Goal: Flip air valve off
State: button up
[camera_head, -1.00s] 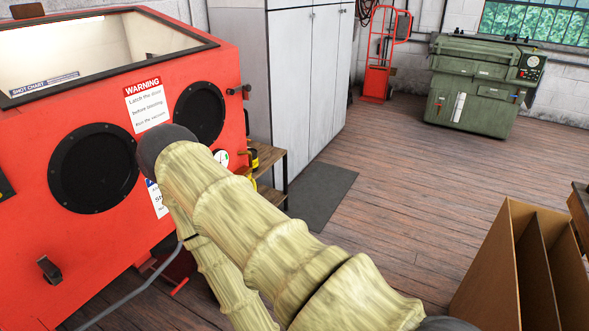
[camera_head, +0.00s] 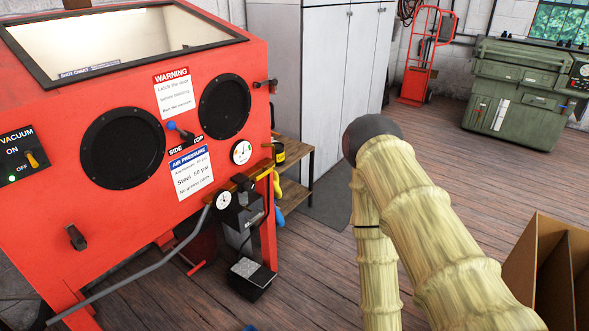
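The red blast cabinet (camera_head: 60,190) fills the left side. A brass-coloured air line (camera_head: 245,180) with a yellow part (camera_head: 266,170) runs at its lower right front, below the round white gauge (camera_head: 241,152). A second small gauge (camera_head: 223,200) sits at its left end, above a dark filter unit (camera_head: 241,222). Which part is the air valve's handle, and its position, I cannot tell. A blue-tipped lever (camera_head: 181,130) stands out above the blue air pressure label (camera_head: 190,170). My sleeved arm is at right, apart from the cabinet. My gripper is not in view.
A vacuum switch with a yellow lever (camera_head: 32,160) is on the cabinet's left. A wooden shelf (camera_head: 296,160) stands beside the cabinet, and a grey locker (camera_head: 330,70) behind. A cardboard box (camera_head: 530,260) is at lower right. Open wooden floor lies between.

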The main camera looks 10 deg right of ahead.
aim_at(269, 171)
jog(key=z, duration=0.25)
jog(key=i, duration=0.95)
jog(key=u, duration=0.2)
